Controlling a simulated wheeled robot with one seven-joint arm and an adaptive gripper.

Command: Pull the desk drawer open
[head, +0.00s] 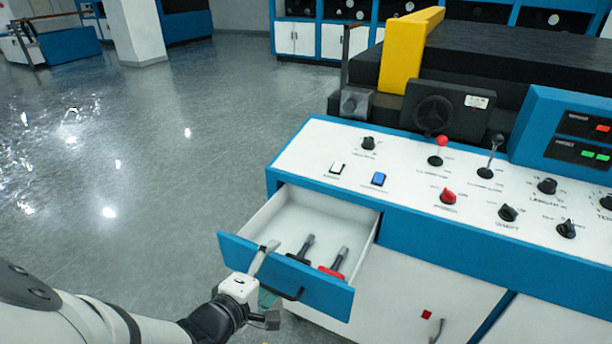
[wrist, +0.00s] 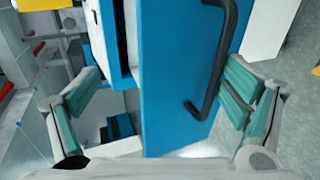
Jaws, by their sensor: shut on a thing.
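The desk drawer (head: 318,288) stands pulled out from the blue and white console, its blue front well clear of the body. It has a black bar handle (head: 290,294) on its front. My gripper (head: 268,276) is at the left part of the drawer front, with one finger over the top edge on the inner side and the other outside. In the wrist view the blue drawer front (wrist: 175,85) and the black handle (wrist: 222,60) lie between the two fingers. The jaws are shut on the drawer; exact finger contact is partly hidden.
Inside the drawer lie two dark-handled tools, one plain (head: 302,246) and one with red (head: 334,264). The console top (head: 330,150) carries knobs, levers and buttons. A cabinet door (head: 420,310) is below right. Grey floor (head: 150,170) is free to the left.

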